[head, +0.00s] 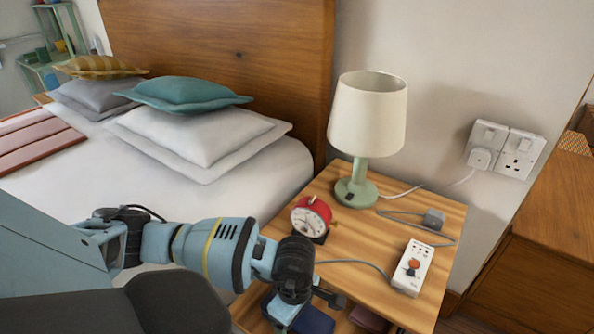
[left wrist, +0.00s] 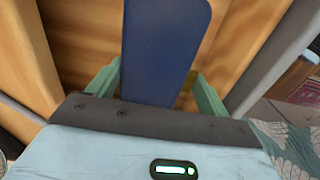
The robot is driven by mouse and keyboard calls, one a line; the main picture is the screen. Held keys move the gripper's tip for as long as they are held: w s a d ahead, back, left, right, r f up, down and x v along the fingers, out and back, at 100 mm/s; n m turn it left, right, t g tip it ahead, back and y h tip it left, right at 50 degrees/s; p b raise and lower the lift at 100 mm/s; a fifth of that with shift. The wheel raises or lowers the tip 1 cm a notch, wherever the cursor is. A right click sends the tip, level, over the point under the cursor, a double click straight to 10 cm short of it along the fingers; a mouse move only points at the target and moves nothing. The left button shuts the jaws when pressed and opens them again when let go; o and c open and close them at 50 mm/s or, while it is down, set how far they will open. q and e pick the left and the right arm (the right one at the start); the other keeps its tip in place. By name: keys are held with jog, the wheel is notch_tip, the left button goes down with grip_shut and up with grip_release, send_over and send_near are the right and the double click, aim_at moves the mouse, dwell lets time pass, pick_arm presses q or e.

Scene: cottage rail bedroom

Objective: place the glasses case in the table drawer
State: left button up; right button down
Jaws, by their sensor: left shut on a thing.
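The glasses case, a dark blue flat piece with rounded corners, sits between the two green fingers of my left gripper (left wrist: 156,88) in the left wrist view; the blue case (left wrist: 165,45) reaches forward over wooden surfaces. In the head view my left gripper (head: 290,312) is low at the front of the wooden bedside table (head: 335,262), and the blue case (head: 313,321) shows partly at the bottom edge. The gripper is shut on it. My right gripper is not in view.
A dark red thing (head: 368,319) lies below the table's front edge. The bed (head: 225,195) is at left, the wall behind.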

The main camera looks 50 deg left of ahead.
pick_arm(q)
jog(key=shift+f+b, duration=0.45)
jog(key=shift+f, duration=1.4)
jog(key=shift+f, duration=0.15)
jog(key=o, duration=1)
jog(key=shift+o, duration=0.2)
